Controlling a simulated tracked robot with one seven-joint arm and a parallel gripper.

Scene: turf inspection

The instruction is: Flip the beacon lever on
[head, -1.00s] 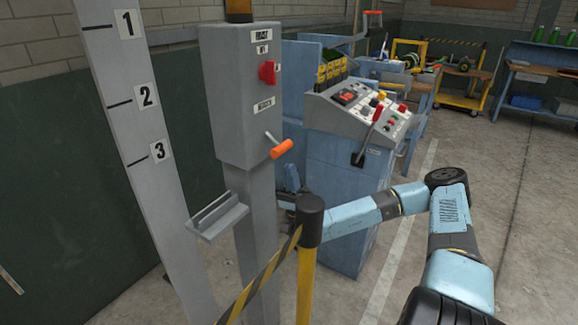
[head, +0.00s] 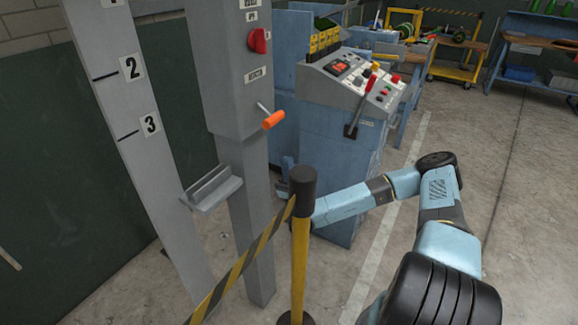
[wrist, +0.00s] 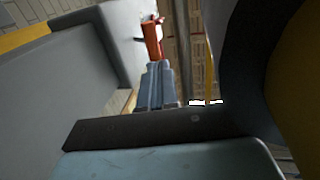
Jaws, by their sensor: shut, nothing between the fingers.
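The beacon lever (head: 273,120) has an orange grip on a thin metal rod. In the wrist view the orange-red grip (wrist: 152,40) shows just beyond my fingertips. My gripper (wrist: 158,68) is shut and empty, with a small apparent gap to the grip; contact cannot be made out. In the head view my gripper is mostly hidden behind the striped barrier post, below the lever. The beacon itself is out of view.
A red knob (head: 257,40) sits higher on the box. A black-and-yellow barrier post (head: 300,240) with striped tape stands in front of my forearm. A grey ledge (head: 212,188) juts out below the box. A blue console (head: 340,150) stands behind. Open floor lies right.

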